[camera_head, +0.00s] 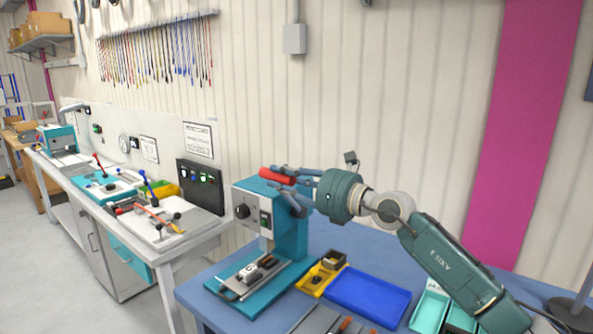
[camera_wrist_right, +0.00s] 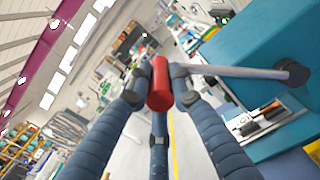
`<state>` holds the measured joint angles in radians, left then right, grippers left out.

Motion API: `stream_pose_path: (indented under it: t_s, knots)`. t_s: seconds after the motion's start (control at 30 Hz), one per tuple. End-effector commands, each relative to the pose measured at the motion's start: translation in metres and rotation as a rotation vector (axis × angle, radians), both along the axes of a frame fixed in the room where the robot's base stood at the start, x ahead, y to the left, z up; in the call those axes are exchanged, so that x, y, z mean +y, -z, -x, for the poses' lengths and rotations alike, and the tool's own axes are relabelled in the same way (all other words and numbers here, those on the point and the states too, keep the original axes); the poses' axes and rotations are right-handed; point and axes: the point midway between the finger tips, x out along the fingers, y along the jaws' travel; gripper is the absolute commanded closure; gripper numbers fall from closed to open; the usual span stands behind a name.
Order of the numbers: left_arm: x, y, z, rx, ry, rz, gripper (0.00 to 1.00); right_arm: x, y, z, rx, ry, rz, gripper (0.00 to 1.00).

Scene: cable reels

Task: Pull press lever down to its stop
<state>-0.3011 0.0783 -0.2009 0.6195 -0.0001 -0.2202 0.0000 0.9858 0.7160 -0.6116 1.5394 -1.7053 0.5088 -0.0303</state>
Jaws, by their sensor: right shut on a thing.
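The press (camera_head: 295,230) is a teal and grey machine standing on the blue table at the centre of the head view. Its lever has a red handle (camera_head: 277,176), which sits near the top of the press. In the right wrist view the red grip (camera_wrist_right: 160,86) lies between my fingers, and a grey lever rod (camera_wrist_right: 240,72) runs from it to a pivot on the teal press body. My right gripper (camera_head: 283,180) is shut on the red handle, with its fingers around it. My left gripper is not in view.
A yellow tray (camera_head: 318,279), a blue tray (camera_head: 368,297) and a mint bin (camera_head: 429,312) stand on the blue table (camera_head: 205,294) right of the press. A white workbench (camera_head: 195,231) with tools is at the left. A dark stand is at the lower right.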

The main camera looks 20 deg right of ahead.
Motion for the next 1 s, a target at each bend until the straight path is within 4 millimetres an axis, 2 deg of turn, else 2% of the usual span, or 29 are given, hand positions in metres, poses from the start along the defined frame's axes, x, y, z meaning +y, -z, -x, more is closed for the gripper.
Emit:
stream_pose_path:
  t_s: [0.03,0.3,0.6,0.8,1.0]
  knots:
    - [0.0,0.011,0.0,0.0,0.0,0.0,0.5,0.007,0.012,0.004,-0.029,-0.005,0.035,1.0]
    - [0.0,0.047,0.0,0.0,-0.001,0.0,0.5,0.032,0.06,0.023,-0.185,-0.006,0.233,1.0]
    - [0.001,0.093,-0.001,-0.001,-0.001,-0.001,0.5,0.049,0.11,0.037,-0.338,-0.003,0.427,1.0]
    - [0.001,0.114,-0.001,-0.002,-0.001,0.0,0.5,0.054,0.132,0.041,-0.381,-0.003,0.483,1.0]
    - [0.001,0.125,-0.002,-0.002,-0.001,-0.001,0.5,0.056,0.145,0.042,-0.377,-0.004,0.482,1.0]
